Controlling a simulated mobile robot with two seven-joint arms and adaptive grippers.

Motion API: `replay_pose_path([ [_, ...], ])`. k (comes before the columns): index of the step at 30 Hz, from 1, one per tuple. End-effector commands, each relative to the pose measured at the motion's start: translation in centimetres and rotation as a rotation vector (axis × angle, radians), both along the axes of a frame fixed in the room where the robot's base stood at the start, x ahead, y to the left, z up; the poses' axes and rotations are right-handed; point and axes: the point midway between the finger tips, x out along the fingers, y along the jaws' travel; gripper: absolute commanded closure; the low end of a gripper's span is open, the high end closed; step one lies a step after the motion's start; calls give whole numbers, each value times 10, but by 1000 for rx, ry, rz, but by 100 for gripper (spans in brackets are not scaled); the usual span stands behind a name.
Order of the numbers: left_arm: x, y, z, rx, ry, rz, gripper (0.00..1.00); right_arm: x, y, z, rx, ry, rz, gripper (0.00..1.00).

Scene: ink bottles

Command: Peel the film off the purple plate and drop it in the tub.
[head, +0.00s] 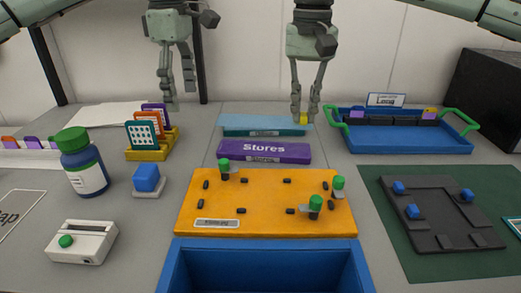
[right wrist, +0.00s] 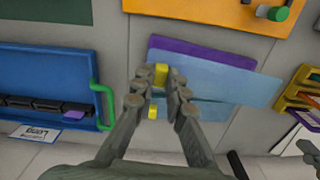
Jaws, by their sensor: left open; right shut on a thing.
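The purple plate (head: 264,152), marked "Stores", lies flat behind the orange board; its edge shows in the right wrist view (right wrist: 190,47). My right gripper (head: 305,112) is shut on the yellow tab (right wrist: 161,75) of a pale blue film. The film (right wrist: 225,77) stretches sideways from the tab and covers much of the plate in the right wrist view; whether it still touches the plate is unclear. In the head view the film (head: 258,121) shows behind the purple plate. My left gripper (head: 178,98) is open and empty at the back left. The blue tub (head: 265,245) stands at the front.
A teal plate (head: 264,132) lies behind the purple one, with another yellow tab (right wrist: 152,113) near it. The orange board (head: 265,195) with green-topped pegs lies between plates and tub. A blue tray (head: 410,144) stands right, a yellow card rack (head: 152,153) left.

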Motion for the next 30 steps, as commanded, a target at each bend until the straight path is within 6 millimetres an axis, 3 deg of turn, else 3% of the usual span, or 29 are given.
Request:
replay_pose_path([
  [15, 0, 0, 0, 0, 0, 0, 25, 0, 0, 35, 1, 0, 0, 100],
  [30, 0, 0, 0, 0, 0, 0, 25, 0, 0, 31, -1, 2, 0, 100],
])
